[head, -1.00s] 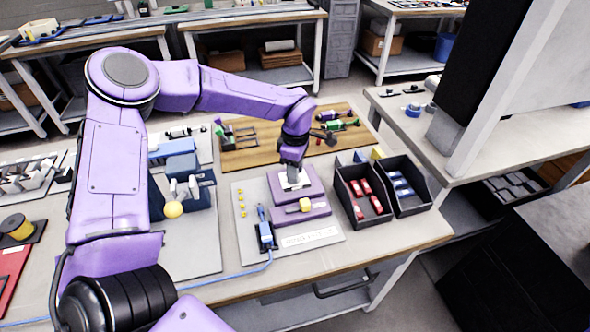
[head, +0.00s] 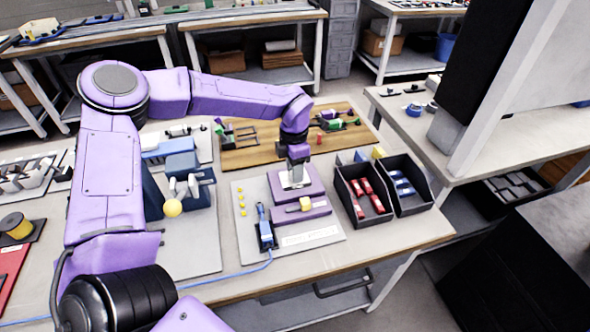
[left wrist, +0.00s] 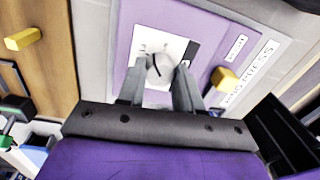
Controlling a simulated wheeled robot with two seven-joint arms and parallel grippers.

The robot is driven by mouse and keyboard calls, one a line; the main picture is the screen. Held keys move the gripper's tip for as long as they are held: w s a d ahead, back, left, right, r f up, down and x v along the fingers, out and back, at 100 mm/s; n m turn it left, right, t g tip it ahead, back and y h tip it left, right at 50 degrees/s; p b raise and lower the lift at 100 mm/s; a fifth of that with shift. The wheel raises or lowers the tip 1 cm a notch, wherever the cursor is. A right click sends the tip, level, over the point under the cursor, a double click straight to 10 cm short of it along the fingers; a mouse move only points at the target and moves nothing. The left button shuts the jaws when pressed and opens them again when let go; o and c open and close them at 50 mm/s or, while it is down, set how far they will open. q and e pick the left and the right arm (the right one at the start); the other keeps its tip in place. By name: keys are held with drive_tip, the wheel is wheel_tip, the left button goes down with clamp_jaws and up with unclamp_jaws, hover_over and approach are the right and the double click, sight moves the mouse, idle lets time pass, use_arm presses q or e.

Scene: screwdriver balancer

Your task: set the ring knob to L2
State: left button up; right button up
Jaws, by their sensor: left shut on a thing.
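The purple ring press (head: 317,187) stands on a pale board. Its white dial plate (head: 283,181) lies under my left gripper (head: 294,182). In the left wrist view the dial plate (left wrist: 173,47) has dark marks, and my left gripper (left wrist: 157,82) has its fingers down over it. The gripper is shut on the ring knob, which the fingers largely hide. The knob's setting and the L2 mark cannot be read. A yellow block (head: 305,203) sits on the press's lower purple part, and it also shows in the left wrist view (left wrist: 224,78). My right gripper is out of view.
Black bins with red pieces (head: 366,196) and blue pieces (head: 402,183) stand right of the press. A blue tool (head: 265,228) with a cable stands at its front left. Small yellow pieces (head: 242,199) lie left. A wooden board (head: 250,155) lies behind.

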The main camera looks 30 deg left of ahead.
use_arm(q)
drive_tip(key=n+b, duration=0.1)
drive_tip(key=n, duration=0.3)
drive_tip(key=shift+n, duration=0.3)
drive_tip(key=n+b, duration=0.1)
drive_tip(key=n, duration=0.2)
drive_tip(key=shift+f+n+t+b, duration=0.1)
drive_tip(key=shift+n+t+b, duration=0.2)
drive_tip(key=shift+b, duration=0.1)
drive_tip(key=n+b, duration=0.2)
drive_tip(key=n, duration=0.2)
drive_tip(key=shift+a, duration=0.1)
drive_tip(key=shift+n+b, duration=0.9)
drive_tip(key=shift+n, duration=0.9)
drive_tip(key=shift+r, duration=0.2)
drive_tip(key=o, duration=1)
drive_tip(key=shift+o, duration=0.2)
wheel_tip(320, 180, up, 10)
drive_tip(key=shift+s+a+r, duration=0.15)
drive_tip(key=shift+s+r, duration=0.1)
